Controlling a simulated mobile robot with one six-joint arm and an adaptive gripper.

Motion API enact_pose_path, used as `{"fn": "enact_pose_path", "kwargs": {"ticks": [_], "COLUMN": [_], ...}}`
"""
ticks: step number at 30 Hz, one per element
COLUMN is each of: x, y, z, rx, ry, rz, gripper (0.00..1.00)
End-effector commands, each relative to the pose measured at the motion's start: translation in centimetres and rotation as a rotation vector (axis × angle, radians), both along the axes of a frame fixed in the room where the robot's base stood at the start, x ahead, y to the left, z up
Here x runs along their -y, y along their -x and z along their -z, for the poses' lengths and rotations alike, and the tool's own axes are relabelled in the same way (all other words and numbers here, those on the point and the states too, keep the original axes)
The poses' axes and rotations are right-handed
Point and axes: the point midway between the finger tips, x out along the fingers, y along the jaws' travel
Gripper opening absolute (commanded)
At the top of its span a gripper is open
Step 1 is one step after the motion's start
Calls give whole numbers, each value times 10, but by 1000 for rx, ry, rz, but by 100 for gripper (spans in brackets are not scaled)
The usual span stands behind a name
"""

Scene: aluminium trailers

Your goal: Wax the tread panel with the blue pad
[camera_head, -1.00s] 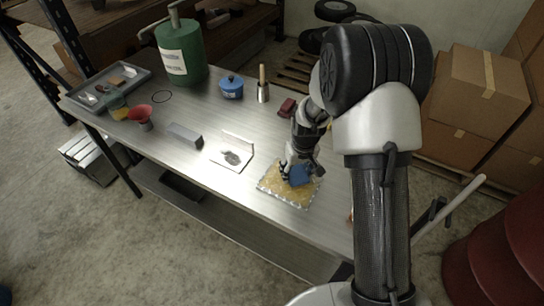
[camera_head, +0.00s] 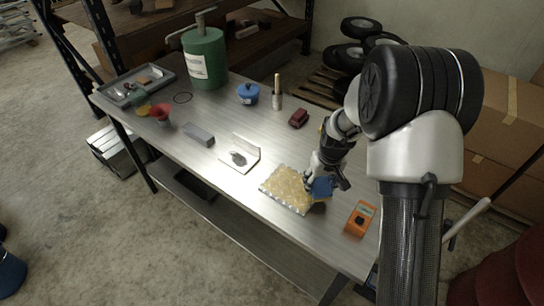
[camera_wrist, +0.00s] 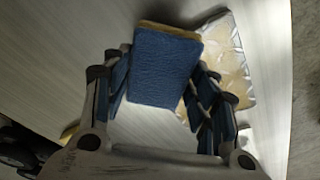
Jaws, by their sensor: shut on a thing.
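The tread panel (camera_head: 285,190) lies flat near the front edge of the metal table, with a yellowish film over much of its face. It also shows in the wrist view (camera_wrist: 232,70), partly behind the pad. My gripper (camera_head: 318,183) is shut on the blue pad (camera_head: 323,187), at the panel's right edge. In the wrist view the blue pad (camera_wrist: 165,65) sits between the fingers, with a tan layer along its top edge. I cannot tell whether the pad touches the panel.
An orange box-like device (camera_head: 359,218) lies right of the panel. An angled metal piece (camera_head: 240,153), a grey block (camera_head: 198,134), a dark red block (camera_head: 299,118), a blue pot (camera_head: 248,94) and a green canister (camera_head: 205,58) stand on the table (camera_head: 225,195).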

Motion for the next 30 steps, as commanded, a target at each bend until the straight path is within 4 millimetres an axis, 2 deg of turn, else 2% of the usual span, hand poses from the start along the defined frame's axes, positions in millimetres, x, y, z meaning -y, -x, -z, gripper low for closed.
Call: {"fn": "enact_pose_path", "kwargs": {"ticks": [18, 30], "x": [-3, -3], "y": [-2, -2], "z": [-54, -56], "rx": [-6, -6], "ry": [0, 0], "rz": [1, 1], "gripper": [34, 34]}}
